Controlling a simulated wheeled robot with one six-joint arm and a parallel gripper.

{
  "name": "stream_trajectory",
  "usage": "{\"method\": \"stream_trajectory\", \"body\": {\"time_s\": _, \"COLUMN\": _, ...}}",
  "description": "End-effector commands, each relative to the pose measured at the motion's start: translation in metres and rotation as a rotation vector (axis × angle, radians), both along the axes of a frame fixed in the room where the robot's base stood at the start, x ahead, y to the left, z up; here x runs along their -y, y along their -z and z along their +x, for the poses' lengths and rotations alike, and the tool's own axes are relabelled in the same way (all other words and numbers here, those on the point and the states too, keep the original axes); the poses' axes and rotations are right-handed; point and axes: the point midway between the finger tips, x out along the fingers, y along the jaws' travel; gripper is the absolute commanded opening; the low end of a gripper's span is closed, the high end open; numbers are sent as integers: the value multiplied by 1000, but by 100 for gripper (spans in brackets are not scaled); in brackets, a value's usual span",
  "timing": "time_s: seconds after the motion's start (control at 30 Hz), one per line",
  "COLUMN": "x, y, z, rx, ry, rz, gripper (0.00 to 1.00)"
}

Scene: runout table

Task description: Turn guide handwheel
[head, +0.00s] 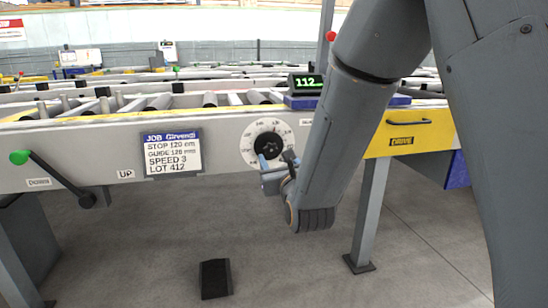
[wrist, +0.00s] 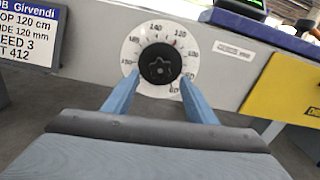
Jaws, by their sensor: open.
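The guide handwheel (head: 268,146) is a round black knob on a white numbered dial (head: 249,132), set in the grey side of the runout table. In the wrist view the handwheel (wrist: 160,63) sits in the middle, with a small red mark near its upper right edge. My gripper (head: 277,173) is open, in front of the dial and slightly low. In the wrist view its blue fingers (wrist: 159,84) flank the lower part of the knob; I cannot tell whether they touch it. The display (head: 306,84) reads 112 in green.
A job card (head: 172,153) lists stop 120 cm, guide apparently 120 mm, speed 3. A green-ended lever (head: 60,175) is at left. A yellow drawer marked Drive (head: 408,132) is at right. A black pedal (head: 215,279) lies on the otherwise clear floor.

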Motion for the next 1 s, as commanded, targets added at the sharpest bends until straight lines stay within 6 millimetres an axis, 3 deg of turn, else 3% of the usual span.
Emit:
{"method": "stream_trajectory", "body": {"time_s": 0.1, "x": 5, "y": 1, "z": -18, "rx": 0, "ry": -1, "rz": 0, "gripper": 52}}
{"method": "stream_trajectory", "body": {"time_s": 0.3, "x": 10, "y": 1, "z": -33, "rx": -1, "ry": 0, "rz": 0, "gripper": 52}}
{"method": "stream_trajectory", "body": {"time_s": 0.7, "x": 9, "y": 1, "z": -35, "rx": -5, "ry": -3, "rz": -28, "gripper": 52}}
{"method": "stream_trajectory", "body": {"time_s": 0.87, "x": -1, "y": 11, "z": -45, "rx": -43, "ry": -38, "rz": -246, "gripper": 52}}
{"method": "stream_trajectory", "body": {"time_s": 1.0, "x": -14, "y": 29, "z": -65, "rx": -91, "ry": -132, "rz": -580, "gripper": 52}}
